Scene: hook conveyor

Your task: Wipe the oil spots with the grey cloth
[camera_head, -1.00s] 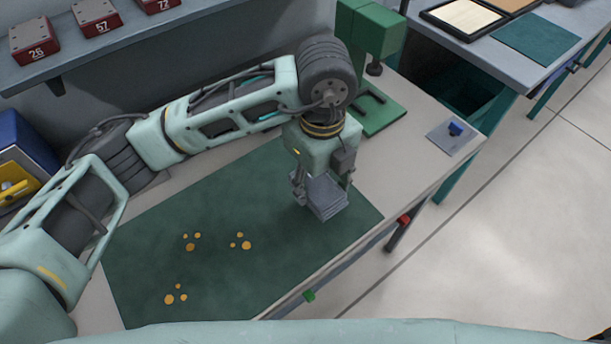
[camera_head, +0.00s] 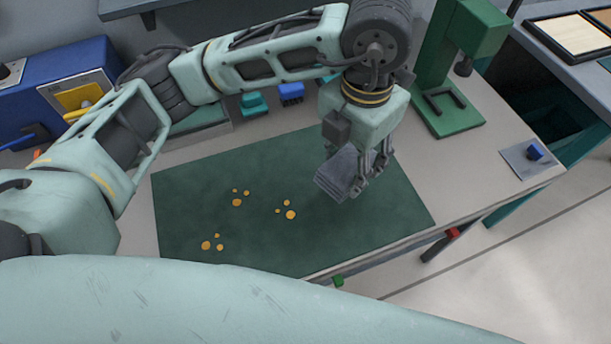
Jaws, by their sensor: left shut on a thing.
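The grey cloth (camera_head: 342,176) is a folded stack held in my left gripper (camera_head: 366,180), which is shut on it. It hangs over the right part of the dark green mat (camera_head: 390,215); I cannot tell whether it touches the mat. Orange-yellow oil spots lie on the mat in three clusters: one at the back left (camera_head: 237,202), one nearer the middle (camera_head: 290,214) and one at the front left (camera_head: 206,245). All the clusters are to the left of the cloth. My right gripper is not in view.
A green press (camera_head: 447,70) stands behind and to the right of the mat. A blue box with a yellow panel (camera_head: 80,92) is at the back left. Small teal (camera_head: 254,104) and blue (camera_head: 291,92) items sit behind the mat. A blue-knobbed plate (camera_head: 533,155) lies at the right.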

